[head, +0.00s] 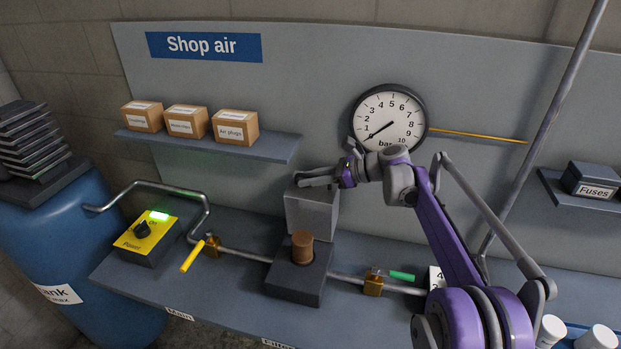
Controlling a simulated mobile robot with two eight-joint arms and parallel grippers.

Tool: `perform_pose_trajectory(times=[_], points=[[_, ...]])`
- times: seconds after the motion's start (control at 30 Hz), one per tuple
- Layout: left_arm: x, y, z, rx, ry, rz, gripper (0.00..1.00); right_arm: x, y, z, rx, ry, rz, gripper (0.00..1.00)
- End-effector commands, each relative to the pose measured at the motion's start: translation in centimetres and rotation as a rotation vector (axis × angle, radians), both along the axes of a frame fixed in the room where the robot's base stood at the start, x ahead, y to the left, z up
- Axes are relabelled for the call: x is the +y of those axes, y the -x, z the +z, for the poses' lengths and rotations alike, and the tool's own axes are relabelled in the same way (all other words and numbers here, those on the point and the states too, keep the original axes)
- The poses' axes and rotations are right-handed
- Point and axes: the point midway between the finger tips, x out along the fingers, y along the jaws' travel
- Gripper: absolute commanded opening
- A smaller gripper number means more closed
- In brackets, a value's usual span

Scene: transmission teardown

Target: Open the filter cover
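The filter stands on the bench with a dark square base (296,284) and an upright brown filter cylinder (302,246) exposed on top. A grey box-shaped cover (312,214) is right behind the cylinder, not over it; it looks swung back, though its hinge is hidden. My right gripper (305,180), on the purple arm from the right, is at the top edge of the grey cover and seems to touch it. Its fingers are small and seen edge-on, so their opening is unclear. My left gripper is not in view.
A pipe runs through the base, with a yellow-handled valve (192,255) left and a green-handled valve (402,275) right. A yellow power box (147,240) shows a green light. The gauge (389,118) needle points near 0. A shelf (270,148) holds cardboard boxes.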

Motion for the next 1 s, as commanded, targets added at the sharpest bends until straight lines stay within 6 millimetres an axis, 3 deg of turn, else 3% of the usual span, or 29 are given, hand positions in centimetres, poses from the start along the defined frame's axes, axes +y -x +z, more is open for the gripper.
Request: perform_pose_trajectory(times=[0.07, 0.47, 1.0], points=[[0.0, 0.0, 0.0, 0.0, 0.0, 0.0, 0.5, 0.0, 0.0, 0.0, 0.0, -0.001, 0.0, 0.45], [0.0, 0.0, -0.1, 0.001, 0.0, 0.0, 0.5, -0.6, 0.2, 0.3, 0.0, -0.001, -0.001, 0.45], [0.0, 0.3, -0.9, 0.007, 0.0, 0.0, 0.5, -8.7, 2.9, 3.8, 0.0, 0.0, -0.002, 0.45]])
